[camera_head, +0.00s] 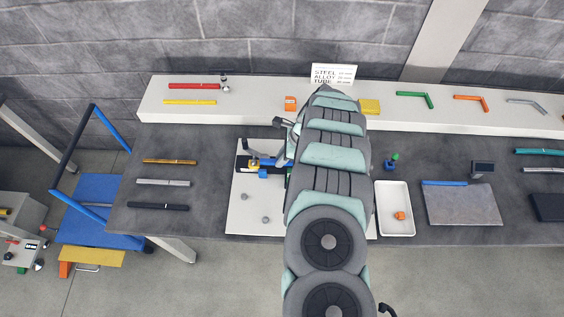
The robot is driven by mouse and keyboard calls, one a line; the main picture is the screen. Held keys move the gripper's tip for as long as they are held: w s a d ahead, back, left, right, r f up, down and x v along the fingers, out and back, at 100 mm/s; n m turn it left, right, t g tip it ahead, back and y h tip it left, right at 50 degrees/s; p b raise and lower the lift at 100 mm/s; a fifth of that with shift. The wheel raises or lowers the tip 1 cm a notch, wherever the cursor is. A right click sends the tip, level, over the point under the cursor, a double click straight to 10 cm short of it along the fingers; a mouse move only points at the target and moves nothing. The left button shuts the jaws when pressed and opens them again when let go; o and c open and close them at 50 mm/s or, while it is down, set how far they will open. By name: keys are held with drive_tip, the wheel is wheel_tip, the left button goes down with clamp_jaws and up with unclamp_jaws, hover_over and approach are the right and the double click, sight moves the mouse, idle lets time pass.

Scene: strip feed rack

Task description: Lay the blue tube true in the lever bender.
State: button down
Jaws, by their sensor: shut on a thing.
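A blue bar (444,183) lies along the back edge of a grey plate at the right. My gripper is hidden behind my own arm, so its fingers and anything between them do not show.
The pale board (245,215) bears two small grey knobs. A white tray (395,222) with an orange piece stands right of my arm. Coloured tubes lie on the left bench and on the white back shelf (240,108).

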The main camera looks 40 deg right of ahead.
drive_tip(key=shift+f+b, duration=1.3)
drive_tip(key=shift+f, duration=0.4)
drive_tip(key=c, duration=1.3)
unclamp_jaws()
drive_tip(key=shift+r, duration=0.1)
drive_tip(key=v, duration=1)
drive_tip(key=shift+w, duration=0.2)
drive_tip(key=shift+s+d+r, duration=0.1)
drive_tip(key=shift+s+r, duration=0.15)
drive_tip(key=shift+r, duration=0.15)
